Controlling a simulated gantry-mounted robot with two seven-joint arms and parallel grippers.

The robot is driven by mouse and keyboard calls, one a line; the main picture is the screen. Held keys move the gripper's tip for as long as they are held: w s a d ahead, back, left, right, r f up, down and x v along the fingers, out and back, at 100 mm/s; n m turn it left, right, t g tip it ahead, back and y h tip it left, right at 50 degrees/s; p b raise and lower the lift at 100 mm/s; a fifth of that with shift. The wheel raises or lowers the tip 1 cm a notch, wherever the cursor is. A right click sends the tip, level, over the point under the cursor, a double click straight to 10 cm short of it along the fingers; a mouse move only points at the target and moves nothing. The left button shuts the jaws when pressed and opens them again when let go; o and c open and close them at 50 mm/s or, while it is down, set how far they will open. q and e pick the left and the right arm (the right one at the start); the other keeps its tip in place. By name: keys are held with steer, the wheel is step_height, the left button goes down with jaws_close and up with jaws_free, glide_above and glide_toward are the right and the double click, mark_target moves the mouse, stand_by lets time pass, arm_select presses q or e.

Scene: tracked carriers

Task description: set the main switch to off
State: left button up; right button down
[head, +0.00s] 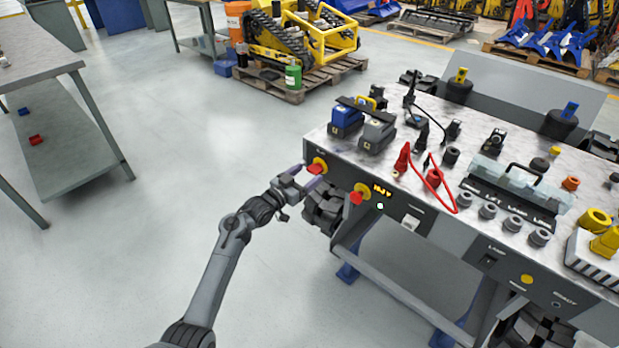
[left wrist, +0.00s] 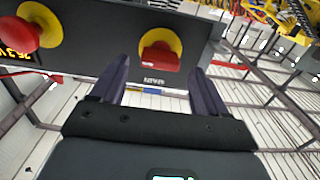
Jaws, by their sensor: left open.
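The main switch (head: 317,166), a red handle on a yellow disc, is on the left end of the grey front panel (head: 449,228). It also shows in the left wrist view (left wrist: 161,52), where its label appears upside down. The handle's exact turn is hard to tell. My left gripper (head: 297,178) is open at the panel's left end, close to the switch. In the left wrist view its two dark fingers stand apart, one on each side of the switch, with nothing gripped; contact cannot be told. My right gripper is not in view.
A red knob on yellow (head: 358,194) sits beside the switch, near a lit display (head: 382,190). On the bench top stand blue and grey battery-like units (head: 346,118), red clamps (head: 403,158) and a clear-lidded case (head: 515,187). The floor to the left is open.

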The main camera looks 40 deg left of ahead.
arm_select(q)
steer(key=shift+w+b, duration=0.3)
steer(key=shift+w, duration=0.65)
steer(key=shift+c, duration=0.3)
